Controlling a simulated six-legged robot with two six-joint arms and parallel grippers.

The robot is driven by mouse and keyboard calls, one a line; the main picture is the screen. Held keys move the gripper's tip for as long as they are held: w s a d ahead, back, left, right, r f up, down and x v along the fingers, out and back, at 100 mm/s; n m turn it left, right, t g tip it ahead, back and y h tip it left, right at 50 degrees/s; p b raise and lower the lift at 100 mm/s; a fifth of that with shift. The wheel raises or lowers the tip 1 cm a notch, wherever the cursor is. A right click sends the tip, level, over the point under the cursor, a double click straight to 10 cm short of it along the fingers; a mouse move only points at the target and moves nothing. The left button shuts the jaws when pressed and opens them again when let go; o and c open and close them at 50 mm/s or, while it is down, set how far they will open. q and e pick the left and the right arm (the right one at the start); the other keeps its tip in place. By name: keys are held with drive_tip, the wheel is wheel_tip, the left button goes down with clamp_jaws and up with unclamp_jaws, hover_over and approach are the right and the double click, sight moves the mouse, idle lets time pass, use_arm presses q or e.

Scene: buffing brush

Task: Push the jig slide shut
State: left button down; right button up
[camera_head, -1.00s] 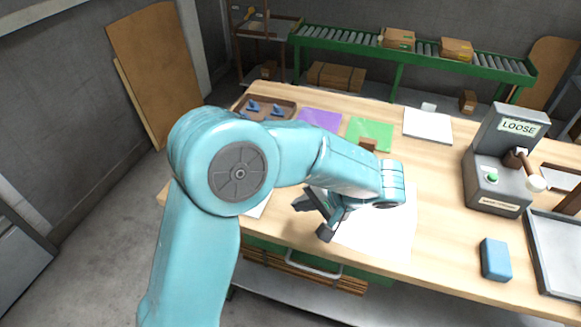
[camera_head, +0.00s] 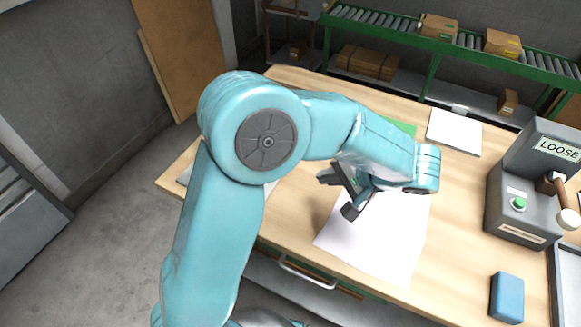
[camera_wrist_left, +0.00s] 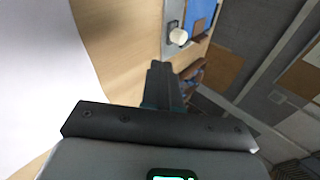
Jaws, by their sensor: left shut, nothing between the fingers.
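The grey fixture with a LOOSE sign (camera_head: 560,150), which I take for the jig, stands at the right of the bench in the head view. It has a green button and a brown arm with a cream knob (camera_head: 568,219); I cannot tell how its slide sits. My left gripper (camera_head: 349,193) is shut and empty above the white sheet (camera_head: 380,240), well left of the fixture. In the left wrist view its dark fingers (camera_wrist_left: 160,85) are together, with nothing between them. My left arm hides part of the bench. My right gripper is not in view.
A blue block (camera_head: 507,297) lies at the front right, beside a grey tray (camera_head: 562,285). A white pad (camera_head: 454,132) and a partly hidden green sheet (camera_head: 402,128) lie farther back. A roller conveyor (camera_head: 390,28) stands behind the bench. Bare wood separates sheet and fixture.

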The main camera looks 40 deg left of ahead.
use_arm(q)
drive_tip(key=x, duration=0.9)
drive_tip(key=shift+w+f, duration=0.1)
drive_tip(key=shift+f, duration=0.05)
drive_tip(key=a, duration=0.1)
drive_tip(key=a+p, duration=0.1)
drive_tip(key=a, duration=0.1)
drive_tip(key=shift+s+a+f, duration=0.2)
drive_tip(key=shift+a+f, duration=0.05)
drive_tip(key=shift+a, duration=0.55)
